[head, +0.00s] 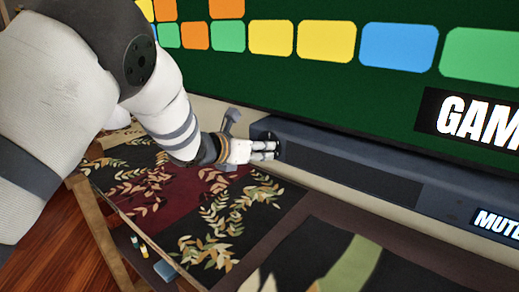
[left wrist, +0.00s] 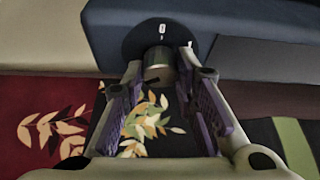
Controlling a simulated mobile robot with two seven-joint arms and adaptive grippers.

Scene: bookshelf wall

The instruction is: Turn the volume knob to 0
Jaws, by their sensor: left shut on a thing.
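The volume knob (left wrist: 157,58) is a short metallic cylinder on a dark round dial (left wrist: 128,46) at the left end of a blue-grey soundbar (head: 340,165). A white "0" with a small mark under it shows on the dial above the knob. My left gripper (left wrist: 160,75) is shut on the knob, one finger on each side. In the head view the left gripper (head: 264,150) reaches the soundbar's left end, and its fingers hide most of the knob. I cannot make out a pointer on the knob. My right gripper is not in view.
A large screen (head: 300,85) with coloured tiles stands behind the soundbar. Leaf-patterned cloth (head: 205,215) covers the surface below my left arm. Small items (head: 140,248) lie lower down.

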